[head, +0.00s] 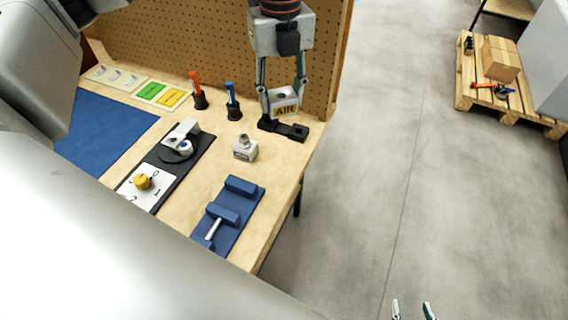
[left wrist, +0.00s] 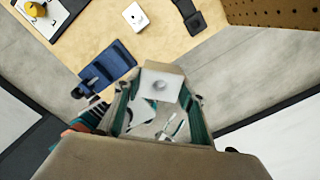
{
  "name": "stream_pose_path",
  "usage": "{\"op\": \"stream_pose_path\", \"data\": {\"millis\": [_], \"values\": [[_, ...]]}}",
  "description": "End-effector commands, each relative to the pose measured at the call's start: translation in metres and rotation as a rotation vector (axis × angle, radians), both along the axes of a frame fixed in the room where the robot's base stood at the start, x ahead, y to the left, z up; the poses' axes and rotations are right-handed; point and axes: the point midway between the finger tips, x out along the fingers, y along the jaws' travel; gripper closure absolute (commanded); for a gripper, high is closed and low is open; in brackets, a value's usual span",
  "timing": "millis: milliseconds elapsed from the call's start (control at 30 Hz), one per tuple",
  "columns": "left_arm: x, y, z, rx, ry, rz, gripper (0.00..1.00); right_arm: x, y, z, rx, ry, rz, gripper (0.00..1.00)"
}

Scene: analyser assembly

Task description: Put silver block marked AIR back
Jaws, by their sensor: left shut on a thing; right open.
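The silver block marked AIR (head: 285,104) is held upright by my left gripper (head: 283,88), which is shut on it. In the head view the block appears just above the black base (head: 293,131) near the table's right edge; the gap between them is hard to judge. In the left wrist view the block (left wrist: 161,84) sits between the fingers, and the black base (left wrist: 193,21) shows apart from it at the top. My right gripper (head: 413,311) is open and empty at the bottom of the head view, with only its fingertips showing.
A blue vise-like fixture (head: 238,210), a black plate with a white clamp (head: 182,140), and red and blue tools in holders (head: 233,108) share the table. A pegboard (head: 190,45) rises behind.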

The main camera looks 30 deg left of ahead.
Motion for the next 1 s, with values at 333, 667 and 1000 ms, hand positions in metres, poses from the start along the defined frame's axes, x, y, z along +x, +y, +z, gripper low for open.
{"op": "stream_pose_path", "data": {"millis": [333, 667, 1000], "values": [[-0.001, 0.000, -0.052, 0.000, 0.007, 0.034, 0.93, -0.001, -0.001, -0.006, -0.004, 0.003, 0.002, 0.55], [-0.001, 0.000, -0.130, -0.001, 0.005, 0.033, 0.93, 0.001, -0.003, -0.008, -0.013, -0.003, 0.002, 0.55], [0.000, 0.000, -0.161, -0.001, 0.001, 0.032, 0.93, 0.006, -0.005, -0.009, -0.018, -0.010, 0.001, 0.55]]}}
